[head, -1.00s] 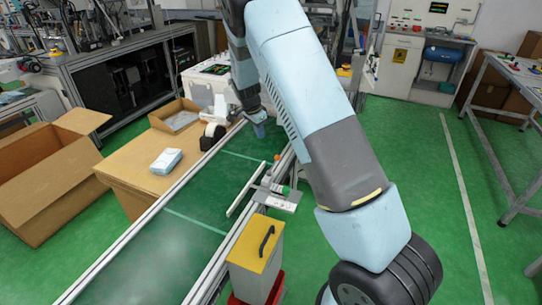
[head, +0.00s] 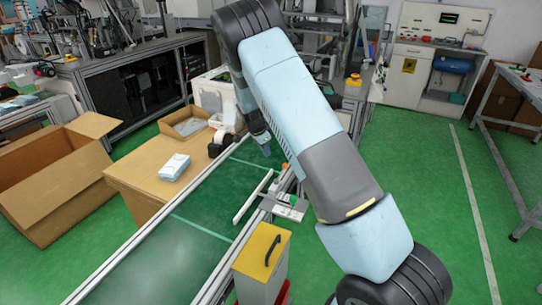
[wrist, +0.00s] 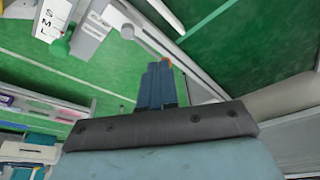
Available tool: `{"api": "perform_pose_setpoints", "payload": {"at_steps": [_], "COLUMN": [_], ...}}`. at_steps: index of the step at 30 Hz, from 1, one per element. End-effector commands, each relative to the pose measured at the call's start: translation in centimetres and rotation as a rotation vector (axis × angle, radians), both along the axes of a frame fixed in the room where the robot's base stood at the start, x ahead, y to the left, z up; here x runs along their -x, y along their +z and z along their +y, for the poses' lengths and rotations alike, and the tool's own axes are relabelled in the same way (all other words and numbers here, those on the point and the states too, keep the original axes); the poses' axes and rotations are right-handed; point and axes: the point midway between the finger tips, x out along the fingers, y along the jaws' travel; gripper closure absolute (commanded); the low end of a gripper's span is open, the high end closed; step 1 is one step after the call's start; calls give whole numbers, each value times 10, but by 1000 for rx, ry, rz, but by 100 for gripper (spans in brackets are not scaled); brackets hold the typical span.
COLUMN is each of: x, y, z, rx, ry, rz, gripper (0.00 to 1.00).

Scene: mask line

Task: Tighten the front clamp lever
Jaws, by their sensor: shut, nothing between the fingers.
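A clamp bracket with a pale scale plate (head: 290,211) and a small green part (head: 294,201) sits on the right rail of the green conveyor (head: 160,258). The plate (wrist: 52,20) shows S, M and L in the wrist view. A small orange-red knob (head: 284,166) is farther along the rail; I cannot tell for sure which part is the front clamp lever. My gripper (head: 266,151) is shut and empty, pointing down near the far part of the guide. In the wrist view its blue fingers (wrist: 157,80) are together, with a red bit just past their tips, partly hidden.
A white guide bar (head: 253,196) runs over the belt. A yellow-topped box (head: 263,245) with a black handle stands beside the near rail. A wooden table (head: 140,178) with a pale blue pack (head: 174,167) and an open carton (head: 55,190) are at left. Green floor is clear at right.

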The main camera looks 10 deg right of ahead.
Motion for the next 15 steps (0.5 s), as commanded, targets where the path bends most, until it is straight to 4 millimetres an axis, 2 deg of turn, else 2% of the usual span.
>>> {"api": "perform_pose_setpoints", "payload": {"at_steps": [15], "x": [-9], "y": [-85], "z": [-25], "rx": [0], "ry": [-1], "rz": [2], "gripper": [100]}}
